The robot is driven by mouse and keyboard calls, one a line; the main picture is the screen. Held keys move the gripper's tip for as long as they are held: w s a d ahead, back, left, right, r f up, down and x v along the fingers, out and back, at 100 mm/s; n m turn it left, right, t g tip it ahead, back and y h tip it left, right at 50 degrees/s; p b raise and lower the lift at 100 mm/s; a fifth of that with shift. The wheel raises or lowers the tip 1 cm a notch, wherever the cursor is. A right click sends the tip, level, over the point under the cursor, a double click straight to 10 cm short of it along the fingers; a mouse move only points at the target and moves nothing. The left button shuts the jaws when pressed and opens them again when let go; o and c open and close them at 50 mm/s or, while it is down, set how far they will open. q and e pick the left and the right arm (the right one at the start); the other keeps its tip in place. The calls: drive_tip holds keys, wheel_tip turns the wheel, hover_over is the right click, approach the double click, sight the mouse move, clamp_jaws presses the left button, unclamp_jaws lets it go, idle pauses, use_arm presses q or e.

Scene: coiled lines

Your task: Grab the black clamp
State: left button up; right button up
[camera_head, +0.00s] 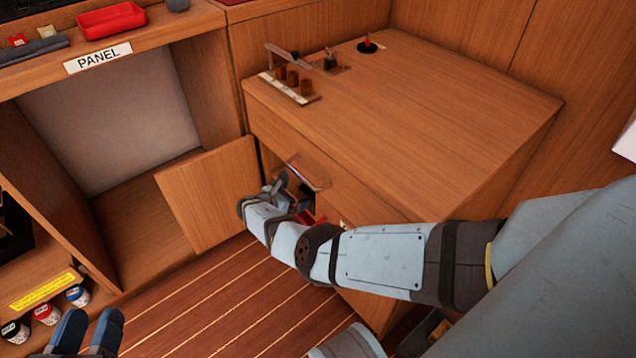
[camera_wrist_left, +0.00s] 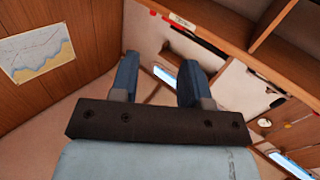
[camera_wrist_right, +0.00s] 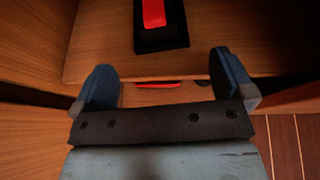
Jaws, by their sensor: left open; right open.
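My right gripper (camera_head: 288,190) is at the opening of the low compartment under the wooden counter. In the right wrist view it (camera_wrist_right: 163,75) is open, with nothing between its fingers. Ahead of it there, a black object with a red top part (camera_wrist_right: 155,36) lies on a wooden surface; I cannot tell whether it is the black clamp. A thin red thing (camera_wrist_right: 158,85) shows between the fingers' line, lower down. My left gripper (camera_head: 88,332) is at the bottom left of the head view. It (camera_wrist_left: 160,78) is open and empty in the left wrist view.
An open cabinet door (camera_head: 210,190) stands left of my right forearm. A rack with brown cylinders (camera_head: 292,84) and a red-topped black knob (camera_head: 367,46) are on the counter (camera_head: 430,100). A red tray (camera_head: 111,20) is on the shelf labelled PANEL. Several small jars (camera_head: 46,313) stand lower left.

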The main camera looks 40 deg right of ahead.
sight(307, 187)
drive_tip(key=d, duration=0.3)
drive_tip(key=shift+w+d, duration=0.25)
drive_tip(key=d, duration=0.1)
drive_tip(key=d+b, duration=0.1)
drive_tip(key=d, duration=0.2)
drive_tip(key=shift+w+d+f+b, duration=0.25)
drive_tip(key=shift+w+d+b, duration=0.05)
drive_tip(key=shift+w+d, duration=0.1)
drive_tip(key=shift+d, duration=0.15)
drive_tip(key=shift+w, duration=0.1)
drive_tip(key=c, duration=1.3)
use_arm(q)
drive_tip(key=shift+w+a+m, duration=0.25)
drive_tip(key=shift+w+m, duration=0.1)
drive_tip(key=shift+m, duration=0.15)
drive_tip(key=shift+r, duration=0.2)
use_arm(e)
drive_tip(key=shift+r, duration=0.2)
